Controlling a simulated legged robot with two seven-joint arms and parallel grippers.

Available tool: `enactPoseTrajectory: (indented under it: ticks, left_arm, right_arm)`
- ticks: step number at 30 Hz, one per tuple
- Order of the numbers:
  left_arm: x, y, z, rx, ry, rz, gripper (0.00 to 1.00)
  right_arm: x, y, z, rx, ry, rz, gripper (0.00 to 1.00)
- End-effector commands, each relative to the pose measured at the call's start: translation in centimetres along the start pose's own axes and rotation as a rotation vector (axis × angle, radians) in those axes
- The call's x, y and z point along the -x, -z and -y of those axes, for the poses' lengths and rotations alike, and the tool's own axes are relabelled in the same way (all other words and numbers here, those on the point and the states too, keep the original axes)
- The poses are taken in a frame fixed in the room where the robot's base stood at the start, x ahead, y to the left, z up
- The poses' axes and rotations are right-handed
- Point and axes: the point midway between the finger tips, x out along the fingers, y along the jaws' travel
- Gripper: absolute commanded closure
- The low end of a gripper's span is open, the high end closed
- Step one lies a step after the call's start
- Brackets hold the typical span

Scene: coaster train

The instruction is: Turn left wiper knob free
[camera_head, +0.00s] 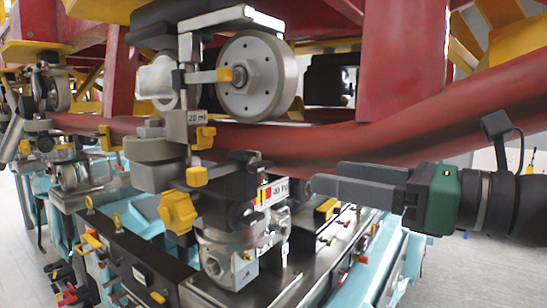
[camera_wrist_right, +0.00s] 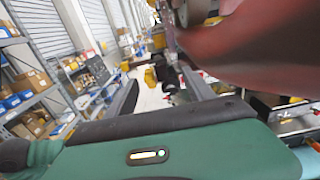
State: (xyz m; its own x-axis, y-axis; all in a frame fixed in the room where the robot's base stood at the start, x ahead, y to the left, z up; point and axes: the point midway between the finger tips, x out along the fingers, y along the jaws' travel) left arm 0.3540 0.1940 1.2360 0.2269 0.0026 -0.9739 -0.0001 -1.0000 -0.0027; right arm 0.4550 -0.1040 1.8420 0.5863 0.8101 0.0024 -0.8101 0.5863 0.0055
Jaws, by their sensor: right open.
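A yellow lobed knob (camera_head: 178,211) sits on the side of the grey wheel-and-bracket assembly, left of the middle in the head view. It appears to be a wiper knob, but I cannot tell if it is the left one. My right gripper (camera_head: 328,178) comes in from the right, its dark fingers pointing left. It is apart from the knob, with the bracket and its white label between them. In the right wrist view, the gripper (camera_wrist_right: 159,80) is open with nothing held; small yellow parts (camera_wrist_right: 151,77) show beyond the fingers. My left gripper is not in view.
A thick red rail (camera_head: 400,120) runs above my right gripper. A grey wheel (camera_head: 258,76) hangs above the bracket. Below lies a bench (camera_head: 300,285) with light-blue sides and small coloured clamps. Shelves (camera_wrist_right: 40,75) stand left in the wrist view.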

Motion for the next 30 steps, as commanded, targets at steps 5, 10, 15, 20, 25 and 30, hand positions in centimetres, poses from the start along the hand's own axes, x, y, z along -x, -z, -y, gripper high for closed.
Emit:
enactPoseTrajectory:
  ticks: [5,10,15,20,25,30]
  left_arm:
    - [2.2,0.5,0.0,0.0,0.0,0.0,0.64]
    - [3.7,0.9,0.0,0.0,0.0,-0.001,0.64]
    - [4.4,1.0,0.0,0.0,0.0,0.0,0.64]
    - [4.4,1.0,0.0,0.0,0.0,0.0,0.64]
    - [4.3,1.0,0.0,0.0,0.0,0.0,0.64]
    - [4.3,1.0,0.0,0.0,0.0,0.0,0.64]
  right_arm:
    - [-4.9,-0.5,-0.1,-0.001,-0.003,-0.003,0.38]
    - [-9.0,-0.4,-0.2,0.0,-0.002,-0.004,0.38]
    - [-11.1,-0.1,0.1,0.001,0.001,-0.002,0.38]
    - [-11.6,0.0,0.0,0.002,0.002,-0.001,0.38]
    - [-11.4,0.0,0.1,0.002,0.002,0.0,0.41]
    - [-11.5,0.0,0.0,0.002,0.002,-0.001,0.63]
